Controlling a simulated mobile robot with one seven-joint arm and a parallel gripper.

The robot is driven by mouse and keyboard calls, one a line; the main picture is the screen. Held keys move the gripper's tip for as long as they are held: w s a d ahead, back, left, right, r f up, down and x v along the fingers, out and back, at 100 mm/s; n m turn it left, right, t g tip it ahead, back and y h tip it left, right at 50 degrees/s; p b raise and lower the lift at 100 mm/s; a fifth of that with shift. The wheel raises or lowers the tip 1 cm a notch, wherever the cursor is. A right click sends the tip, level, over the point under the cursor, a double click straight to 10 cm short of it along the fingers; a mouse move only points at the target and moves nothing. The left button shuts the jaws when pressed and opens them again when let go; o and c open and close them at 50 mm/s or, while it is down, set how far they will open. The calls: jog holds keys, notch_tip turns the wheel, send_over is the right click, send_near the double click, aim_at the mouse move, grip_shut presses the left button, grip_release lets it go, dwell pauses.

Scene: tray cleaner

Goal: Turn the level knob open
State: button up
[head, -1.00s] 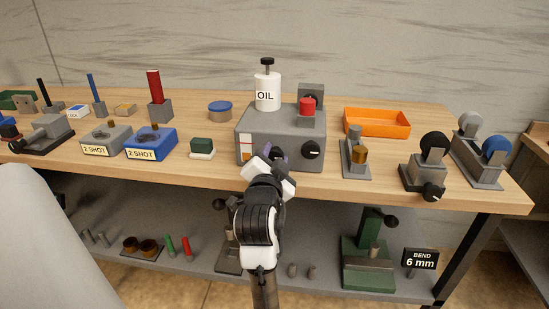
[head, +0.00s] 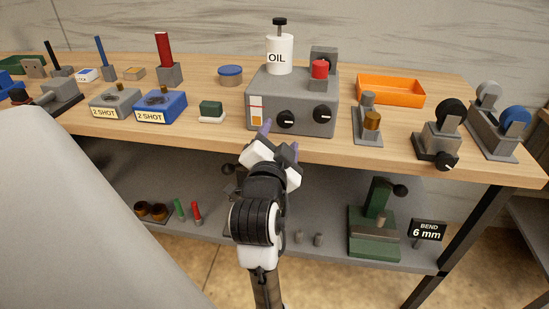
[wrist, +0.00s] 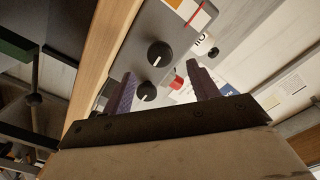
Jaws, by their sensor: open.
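The grey oil machine (head: 263,88) stands on the workbench with a white OIL bottle (head: 280,56) and a red button (head: 320,69) on top. Its front has two black knobs with white pointer marks: a left knob (head: 285,118) and a right knob (head: 322,114). A level strip (head: 256,112) is left of the left knob. My gripper (head: 282,138) is open and empty, just in front of and below the left knob, apart from it. In the wrist view both knobs show, one (wrist: 159,54) farther up and one (wrist: 146,92) by a fingertip.
The blue 2 SHOT block (head: 172,105) and a small green-topped block (head: 211,111) sit left of the machine. A grey stand with a brass cylinder (head: 371,125) and an orange tray (head: 390,90) are right.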

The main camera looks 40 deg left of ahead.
jog(key=b, duration=0.2)
jog(key=s+b, duration=0.1)
jog(key=b, duration=0.1)
jog(key=shift+d+f, duration=0.25)
jog(key=shift+d, duration=0.05)
jog(key=shift+r+b+v, duration=0.1)
jog(key=shift+b+v, duration=1.2)
jog(key=shift+b, duration=1.35)
jog(key=shift+r+b+v, duration=0.15)
jog(key=shift+b+v, duration=1.15)
jog(key=shift+b, duration=1.3)
jog(key=shift+w, duration=0.1)
